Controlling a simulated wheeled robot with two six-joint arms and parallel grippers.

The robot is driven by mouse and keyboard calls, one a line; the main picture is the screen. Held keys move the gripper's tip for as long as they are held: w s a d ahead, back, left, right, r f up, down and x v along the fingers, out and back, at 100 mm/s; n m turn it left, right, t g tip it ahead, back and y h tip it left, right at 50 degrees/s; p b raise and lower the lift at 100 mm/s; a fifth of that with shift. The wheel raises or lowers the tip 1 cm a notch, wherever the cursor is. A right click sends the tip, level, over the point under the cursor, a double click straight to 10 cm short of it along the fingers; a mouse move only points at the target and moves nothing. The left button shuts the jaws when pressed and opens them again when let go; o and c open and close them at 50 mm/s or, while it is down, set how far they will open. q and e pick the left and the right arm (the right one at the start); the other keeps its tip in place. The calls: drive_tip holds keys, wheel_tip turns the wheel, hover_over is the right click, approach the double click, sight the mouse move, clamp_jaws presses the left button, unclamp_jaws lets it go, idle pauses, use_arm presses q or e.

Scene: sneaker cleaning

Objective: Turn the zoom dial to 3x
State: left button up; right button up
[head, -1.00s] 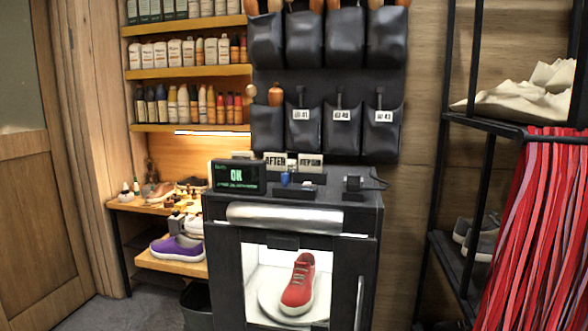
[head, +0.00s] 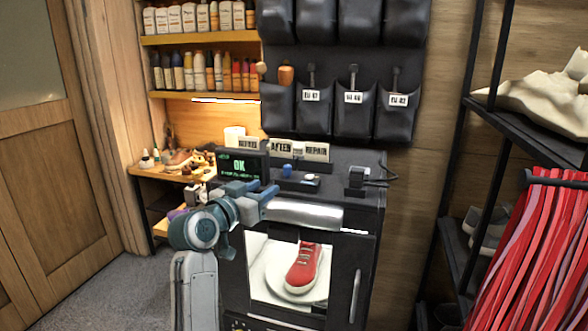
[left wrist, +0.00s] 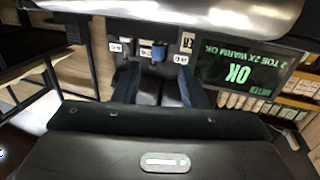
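A black photo booth (head: 345,215) stands in the middle, with a red sneaker (head: 303,268) on a round white turntable (head: 275,288) in its lit window. The screen (head: 238,167) on its top left reads OK; in the left wrist view the screen (left wrist: 240,70) is upside down and its small line seems to include 2X. My left gripper (head: 258,190) is in front of the booth's top, beside the screen. In the left wrist view its fingers (left wrist: 160,82) are apart, with nothing visibly held. I cannot make out the zoom dial for sure. A control strip (head: 240,324) shows partly at the bottom edge.
A small blue item (head: 287,170) and a black device with a cable (head: 357,178) sit on the booth's top. Shelves of bottles (head: 205,72) are behind at left. A black rack with red laces (head: 535,250) stands at right. Grey floor is free at left.

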sight(285, 172)
use_arm(q)
drive_tip(key=p+x, duration=0.1)
drive_tip(key=x, duration=0.2)
drive_tip(key=r+p+x, duration=0.1)
drive_tip(key=p+x, duration=0.1)
drive_tip(key=x, duration=0.2)
drive_tip(key=p+x, duration=0.1)
drive_tip(key=x, duration=0.2)
drive_tip(key=shift+w+d+r, duration=0.2)
drive_tip(key=shift+w+d, duration=0.05)
drive_tip(key=shift+d, duration=0.1)
clamp_jaws()
drive_tip(key=shift+f, duration=0.1)
